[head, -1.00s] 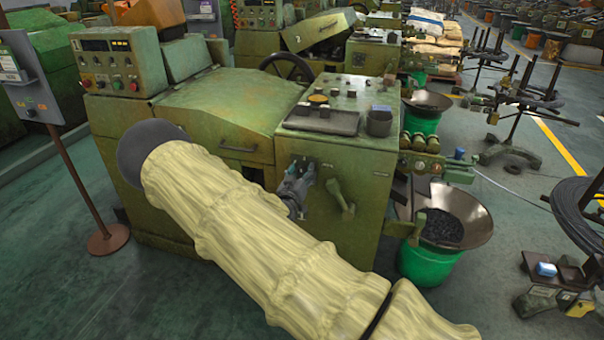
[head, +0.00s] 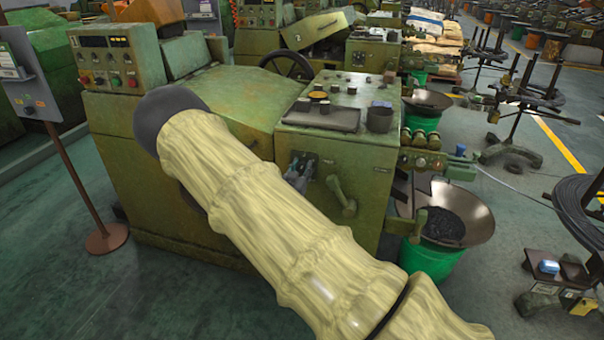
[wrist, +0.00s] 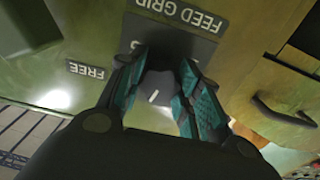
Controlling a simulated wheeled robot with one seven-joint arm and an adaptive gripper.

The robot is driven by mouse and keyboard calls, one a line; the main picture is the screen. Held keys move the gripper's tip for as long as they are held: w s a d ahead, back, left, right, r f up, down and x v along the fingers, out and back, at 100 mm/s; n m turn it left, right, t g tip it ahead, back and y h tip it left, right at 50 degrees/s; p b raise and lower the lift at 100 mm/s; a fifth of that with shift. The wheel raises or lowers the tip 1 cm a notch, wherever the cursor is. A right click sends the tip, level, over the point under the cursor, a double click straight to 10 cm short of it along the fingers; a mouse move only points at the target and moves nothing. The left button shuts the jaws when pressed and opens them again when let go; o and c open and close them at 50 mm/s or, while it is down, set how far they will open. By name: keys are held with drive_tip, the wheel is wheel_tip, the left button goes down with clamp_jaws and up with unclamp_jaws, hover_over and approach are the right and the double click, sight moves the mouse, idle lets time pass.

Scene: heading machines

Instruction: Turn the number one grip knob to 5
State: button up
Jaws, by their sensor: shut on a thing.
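The grip knob (wrist: 155,88) is dark and round with a white pointer line, set on the green machine's front face. A dark plate (wrist: 180,16) reading FEED GRIP lies beyond it, and a small FREE label (wrist: 86,70) is to its left. My gripper (wrist: 159,66) has its two teal-padded fingers on either side of the knob, shut on it. Most of the dial's numbers are hidden by the fingers, so I cannot read the setting. In the head view my gripper (head: 298,170) is at the machine's front panel, partly behind my cream-covered arm.
A crank handle (head: 341,196) sticks out just right of my gripper. A metal bowl over a green bucket (head: 428,262) is at the right.

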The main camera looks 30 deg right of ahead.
drive_tip(key=m+b, duration=0.1)
drive_tip(key=m, duration=0.1)
drive_tip(key=m+b, duration=0.3)
drive_tip(key=shift+f+m, duration=0.25)
drive_tip(key=shift+m, duration=0.05)
drive_tip(key=m+b, duration=0.4)
drive_tip(key=m, duration=0.1)
drive_tip(key=shift+b, duration=0.4)
drive_tip(key=m+b, duration=0.5)
drive_tip(key=shift+m, duration=0.4)
drive_tip(key=m+b, duration=0.3)
drive_tip(key=shift+r+m+b, duration=0.15)
drive_tip(key=shift+m+b, duration=0.15)
drive_tip(key=shift+r+m+b, duration=0.1)
drive_tip(key=shift+m+b, duration=0.4)
drive_tip(key=o, duration=1)
drive_tip(key=shift+o, duration=0.2)
